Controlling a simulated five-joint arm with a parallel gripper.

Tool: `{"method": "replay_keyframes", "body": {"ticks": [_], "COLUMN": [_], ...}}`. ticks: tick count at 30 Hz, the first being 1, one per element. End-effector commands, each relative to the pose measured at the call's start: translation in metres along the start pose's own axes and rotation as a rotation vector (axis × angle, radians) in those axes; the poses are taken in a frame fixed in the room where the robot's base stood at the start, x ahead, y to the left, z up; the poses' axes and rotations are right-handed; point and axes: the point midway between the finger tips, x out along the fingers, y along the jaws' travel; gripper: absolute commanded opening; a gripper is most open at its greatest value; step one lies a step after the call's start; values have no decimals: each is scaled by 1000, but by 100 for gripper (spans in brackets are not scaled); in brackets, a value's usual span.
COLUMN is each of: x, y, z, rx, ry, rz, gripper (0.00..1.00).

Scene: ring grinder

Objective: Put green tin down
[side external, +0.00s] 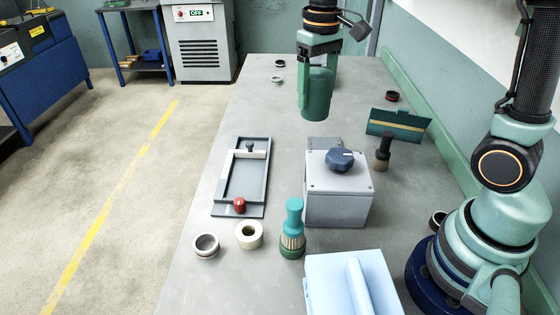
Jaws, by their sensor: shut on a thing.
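The green tin (316,98) is a dark green cylinder held upright in my gripper (318,75). My gripper points down from the top of the picture and its jaws are shut on the tin's sides. The tin is in the air over the far half of the grey bench (240,100), behind the grey box with the blue knob. The jaw on the far side is partly hidden by the tin.
A grey box with a blue knob (340,193), a teal-handled brush (293,230), a dark brush (383,153) and a green plate (397,125) stand on the bench. A grey tray fixture (228,211) lies left. Several rings are scattered. A pale blue lidded box (325,285) is in front.

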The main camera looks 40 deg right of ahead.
Motion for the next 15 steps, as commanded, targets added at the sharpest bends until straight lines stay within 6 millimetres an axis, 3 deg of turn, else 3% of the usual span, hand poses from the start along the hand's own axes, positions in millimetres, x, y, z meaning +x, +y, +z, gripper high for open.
{"method": "replay_keyframes", "body": {"ticks": [6, 10, 15], "x": [-1, 2, 30], "y": [-3, -3, -4], "z": [-34, -44, -45], "rx": [222, 303, 324], "ry": [0, -1, -6], "rz": [0, 0, 1], "gripper": [0, 0, 0]}}
